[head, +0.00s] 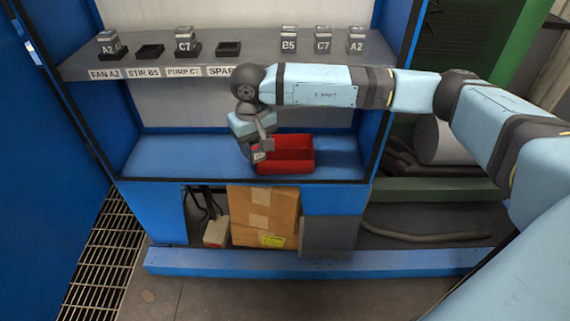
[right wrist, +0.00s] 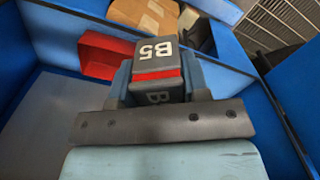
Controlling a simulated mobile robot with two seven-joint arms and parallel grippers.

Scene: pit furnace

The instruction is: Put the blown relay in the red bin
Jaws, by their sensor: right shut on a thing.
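My right gripper (head: 262,152) is shut on a dark grey relay marked B5 with a red stripe, which fills the middle of the right wrist view (right wrist: 157,62). In the head view the gripper hangs at the left end of the red bin (head: 288,168), overlapping its edge. The bin stands on the blue lower shelf, and its visible inside looks empty. In the right wrist view the bin (right wrist: 97,56) shows beyond the relay, to its left. I cannot tell the relay's height above the bin. My left gripper is not in view.
The grey upper shelf (head: 255,65) holds relays A2 (head: 108,41) and C7 (head: 184,40) in labelled trays; the STIR B5 tray (head: 150,51) and spare tray (head: 228,48) are empty. Loose relays B5, C7 and A2 stand at right. A cardboard box (head: 264,215) sits below.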

